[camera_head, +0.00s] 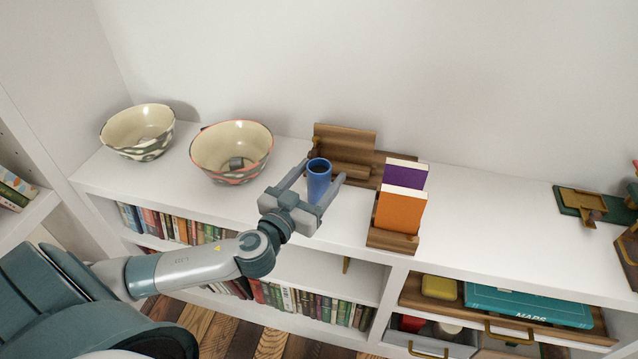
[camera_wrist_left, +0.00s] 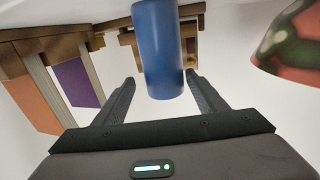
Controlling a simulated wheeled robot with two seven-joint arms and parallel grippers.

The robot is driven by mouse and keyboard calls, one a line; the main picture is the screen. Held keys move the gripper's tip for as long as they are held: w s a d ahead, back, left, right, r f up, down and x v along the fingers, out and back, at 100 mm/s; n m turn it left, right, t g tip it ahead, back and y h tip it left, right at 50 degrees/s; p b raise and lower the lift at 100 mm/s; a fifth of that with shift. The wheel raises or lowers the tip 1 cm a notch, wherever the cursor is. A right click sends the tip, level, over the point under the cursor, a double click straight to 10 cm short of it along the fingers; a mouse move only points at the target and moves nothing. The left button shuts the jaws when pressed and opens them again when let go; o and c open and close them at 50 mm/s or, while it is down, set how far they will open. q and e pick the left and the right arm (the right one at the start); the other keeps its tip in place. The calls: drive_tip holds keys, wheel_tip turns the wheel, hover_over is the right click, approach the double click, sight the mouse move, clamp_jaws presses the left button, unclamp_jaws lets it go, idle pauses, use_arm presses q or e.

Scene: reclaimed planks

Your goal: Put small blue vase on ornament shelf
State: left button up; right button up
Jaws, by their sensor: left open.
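The small blue vase (camera_head: 318,180) stands upright on the white top of the low shelf unit, in front of a wooden stand. My left gripper (camera_head: 318,177) is open, with one finger on each side of the vase. In the left wrist view the blue vase (camera_wrist_left: 160,50) rises between and beyond the fingertips of the gripper (camera_wrist_left: 160,82). Gaps show between the fingers and the vase in that view. I cannot tell which part of the scene is the ornament shelf. My right gripper is not in view.
Two patterned bowls, a pink-rimmed one (camera_head: 232,150) and a green one (camera_head: 138,132), stand left of the vase. A wooden holder (camera_head: 392,239) with an orange book (camera_head: 401,210) and a purple book (camera_head: 405,173) stands close right.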

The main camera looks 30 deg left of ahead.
sight(327, 161)
use_arm(q)
drive_tip(key=shift+w+a+r, duration=0.1)
drive_tip(key=shift+w+a, duration=0.05)
drive_tip(key=shift+w, duration=0.45)
drive_tip(key=w, duration=0.1)
drive_tip(key=w+p, duration=0.1)
drive_tip(key=shift+w+a, duration=0.25)
drive_tip(key=shift+w, duration=0.75)
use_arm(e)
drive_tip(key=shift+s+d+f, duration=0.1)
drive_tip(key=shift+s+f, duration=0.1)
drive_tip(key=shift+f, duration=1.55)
use_arm(q)
drive_tip(key=c, duration=1.3)
